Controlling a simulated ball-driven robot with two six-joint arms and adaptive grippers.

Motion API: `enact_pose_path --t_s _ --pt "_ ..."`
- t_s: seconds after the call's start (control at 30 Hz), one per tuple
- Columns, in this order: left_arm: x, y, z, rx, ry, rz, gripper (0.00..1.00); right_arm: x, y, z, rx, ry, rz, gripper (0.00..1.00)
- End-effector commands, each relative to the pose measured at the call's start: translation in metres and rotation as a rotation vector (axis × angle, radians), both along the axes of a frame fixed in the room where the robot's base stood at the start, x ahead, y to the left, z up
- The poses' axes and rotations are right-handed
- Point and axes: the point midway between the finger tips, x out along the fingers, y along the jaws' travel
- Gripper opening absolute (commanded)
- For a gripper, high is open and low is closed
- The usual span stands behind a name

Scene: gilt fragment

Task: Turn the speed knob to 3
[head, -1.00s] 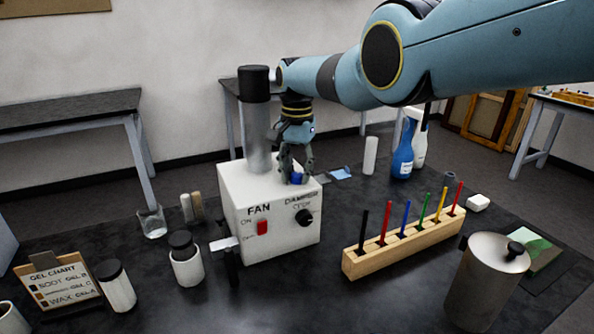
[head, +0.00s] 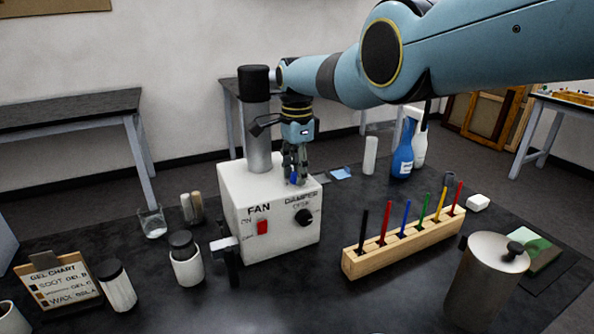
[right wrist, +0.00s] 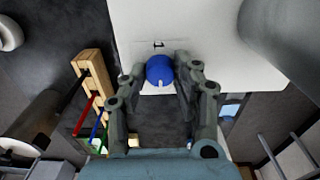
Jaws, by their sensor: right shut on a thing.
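The white fan box (head: 245,205) stands on the dark table, with a red FAN switch (head: 262,227) and a black DAMPER knob (head: 303,217) on its front. A blue knob (right wrist: 159,69) sits on its top face, with a white pointer mark toward the bottom of the right wrist view. My right gripper (head: 295,181) reaches down from above and is shut on this knob, a finger on each side. In the head view the fingers mostly hide the knob. The scale numbers around it cannot be read. My left gripper is not in view.
A grey pipe (head: 257,135) with a black cap rises from the box beside my gripper. A wooden rack (head: 405,245) of coloured sticks stands to the right, with a lidded metal pot (head: 485,285) nearer. Jars (head: 187,268) and a gel chart (head: 58,284) stand at left.

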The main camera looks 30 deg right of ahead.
Motion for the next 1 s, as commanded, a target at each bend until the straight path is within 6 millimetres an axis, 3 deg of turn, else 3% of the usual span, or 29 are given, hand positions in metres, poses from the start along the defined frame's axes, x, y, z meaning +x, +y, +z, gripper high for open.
enact_pose_path --t_s 0.5,0.53,0.7,1.0 --pt "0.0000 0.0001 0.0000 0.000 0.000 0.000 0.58 -0.0004 0.0009 -0.0009 0.001 0.001 -0.020 0.00" --pt "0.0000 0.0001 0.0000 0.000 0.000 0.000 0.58 -0.0004 0.0008 -0.0009 0.001 0.001 -0.020 0.31" --pt "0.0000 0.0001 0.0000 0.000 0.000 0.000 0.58 -0.0002 0.0006 -0.0006 0.001 0.001 -0.020 0.53" --pt "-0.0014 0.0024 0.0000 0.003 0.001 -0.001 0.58 0.0004 0.0001 0.0009 0.000 -0.001 -0.020 0.53"
